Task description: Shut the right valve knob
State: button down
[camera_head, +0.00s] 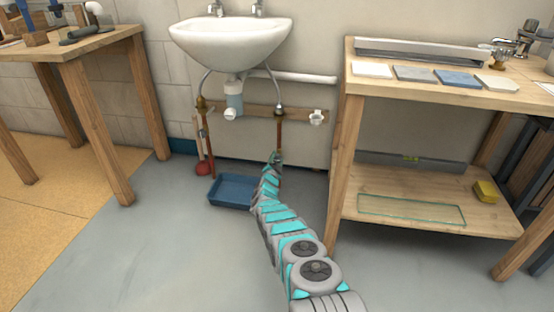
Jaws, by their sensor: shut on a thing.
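Under the sink (232,40), the right supply pipe (279,133) runs down the wall below a brass fitting (279,111) at the end of the right hose. My gripper (274,158) is at the lower part of this pipe. It is shut on the right valve knob, which is small and mostly hidden by the jaws and arm. Which way the knob is turned cannot be made out. The left supply pipe (209,155) carries its own brass fitting (201,103) and stands apart from my gripper.
A blue tray (233,191) lies on the floor left of my arm. A wooden workbench (347,140) is close on the right, another table (95,135) at left.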

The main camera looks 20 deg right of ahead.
dwell(0.4)
jog(key=shift+c, duration=1.5)
grip_release()
jog(key=shift+s+a+r, duration=0.1)
jog(key=shift+s, duration=0.05)
jog(key=shift+s+p, duration=0.2)
jog(key=shift+p, duration=0.15)
jog(key=shift+s+a, duration=0.2)
jog(key=shift+s, duration=0.05)
jog(key=shift+s+a+p, duration=0.45)
jog(key=shift+s+p, duration=0.1)
jog(key=shift+p, duration=0.05)
jog(key=shift+v, duration=2.5)
